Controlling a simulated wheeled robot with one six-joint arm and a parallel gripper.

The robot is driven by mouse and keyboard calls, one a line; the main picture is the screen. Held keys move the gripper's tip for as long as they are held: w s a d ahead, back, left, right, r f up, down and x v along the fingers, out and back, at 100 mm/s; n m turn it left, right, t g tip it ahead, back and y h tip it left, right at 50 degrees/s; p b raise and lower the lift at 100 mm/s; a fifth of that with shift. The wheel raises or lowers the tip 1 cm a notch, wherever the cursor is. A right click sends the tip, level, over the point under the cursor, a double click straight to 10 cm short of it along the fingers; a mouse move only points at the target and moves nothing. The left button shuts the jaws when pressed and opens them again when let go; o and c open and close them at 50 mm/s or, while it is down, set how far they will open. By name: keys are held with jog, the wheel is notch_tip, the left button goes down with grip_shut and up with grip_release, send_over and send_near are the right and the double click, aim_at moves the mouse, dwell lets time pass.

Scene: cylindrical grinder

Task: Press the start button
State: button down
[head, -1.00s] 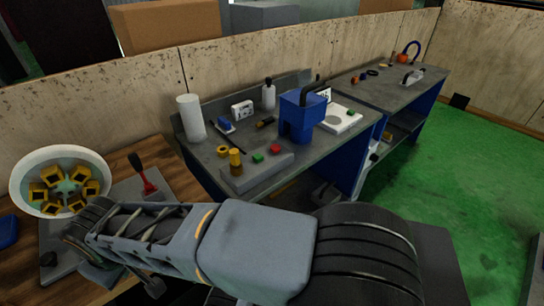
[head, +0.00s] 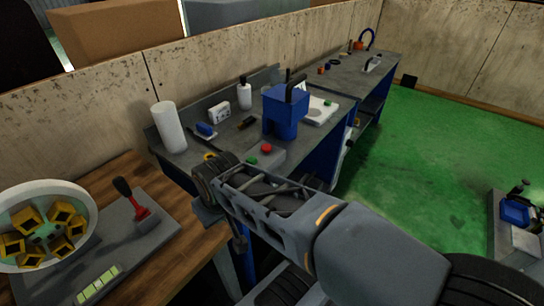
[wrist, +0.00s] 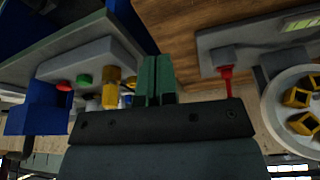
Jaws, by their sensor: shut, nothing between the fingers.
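In the head view the green button (head: 252,160) and the red button (head: 266,148) show on the grey bench, just beyond my arm, which hides part of the box. No label on either button is readable. My gripper (wrist: 155,62) has dark green fingers pressed together, with nothing between them. In the wrist view they appear to the right of the box and buttons, apart from them. The fingers cannot be made out in the head view.
A blue machine (head: 285,112), a white cylinder (head: 168,128) and a white bottle (head: 244,94) stand on the grey bench.

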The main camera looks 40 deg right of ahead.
dwell(0.3)
notch_tip(320, 180, up, 4)
jog(key=m+t+y+p, duration=0.35)
jog(key=m+p, duration=0.25)
jog(key=m, duration=1.2)
send_over(251, 160)
jog(key=s+a, duration=0.2)
jog(key=a, duration=0.6)
jog(key=shift+d+r+g, duration=0.1)
jog(key=shift+d+g, duration=0.05)
jog(key=shift+g, duration=0.1)
jog(key=w+d+m+t, duration=0.2)
jog(key=d+m, duration=0.2)
jog(key=d, duration=0.4)
jog(key=shift+f+m, duration=0.25)
jog(key=shift+m, duration=0.05)
notch_tip(251, 160, down, 9)
jog(key=b, duration=0.6)
jog(key=shift+a+b, duration=0.1)
jog(key=shift+b, duration=0.25)
